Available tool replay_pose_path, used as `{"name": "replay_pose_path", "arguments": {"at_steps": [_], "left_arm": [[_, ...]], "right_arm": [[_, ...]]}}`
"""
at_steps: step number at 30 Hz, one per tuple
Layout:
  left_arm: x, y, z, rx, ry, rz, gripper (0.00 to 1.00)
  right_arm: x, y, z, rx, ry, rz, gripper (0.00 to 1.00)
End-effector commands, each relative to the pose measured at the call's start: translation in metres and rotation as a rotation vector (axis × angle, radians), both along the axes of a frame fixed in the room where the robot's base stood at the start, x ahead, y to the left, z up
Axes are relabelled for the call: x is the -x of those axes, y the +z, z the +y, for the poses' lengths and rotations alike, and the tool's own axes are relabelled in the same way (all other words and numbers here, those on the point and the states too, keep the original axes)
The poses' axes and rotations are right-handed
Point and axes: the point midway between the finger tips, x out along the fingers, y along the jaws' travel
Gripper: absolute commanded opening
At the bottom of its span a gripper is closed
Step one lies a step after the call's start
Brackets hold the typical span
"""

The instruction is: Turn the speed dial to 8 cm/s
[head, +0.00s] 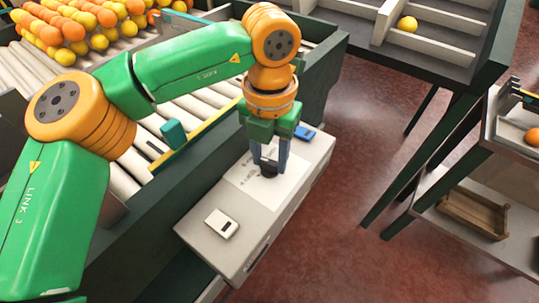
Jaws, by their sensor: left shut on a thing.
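The speed dial (269,171) is a small dark knob on a white plate on top of the pale control box (200,238). My left gripper (269,165) comes down over it from above, its two fingers around the knob. The fingers are shut on the dial. Faint markings show on the plate beside the dial, too small to read. The dial's pointer is hidden by the fingers. My right gripper is not in view.
A white switch (221,223) and a blue item (304,133) are on the box. Oranges and lemons (75,25) lie on the roller conveyor (180,100) behind. A divided sorting tray (440,45) stands at the upper right. A wooden crate (474,213) sits on a shelf at right.

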Motion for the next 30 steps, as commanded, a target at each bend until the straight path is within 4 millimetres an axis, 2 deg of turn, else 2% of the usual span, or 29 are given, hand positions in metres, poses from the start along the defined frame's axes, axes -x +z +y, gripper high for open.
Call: {"name": "replay_pose_path", "arguments": {"at_steps": [30], "left_arm": [[-0.0015,0.0027,-0.0013,0.003,-0.948,-0.007,0.0]], "right_arm": [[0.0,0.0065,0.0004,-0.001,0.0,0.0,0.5]]}}
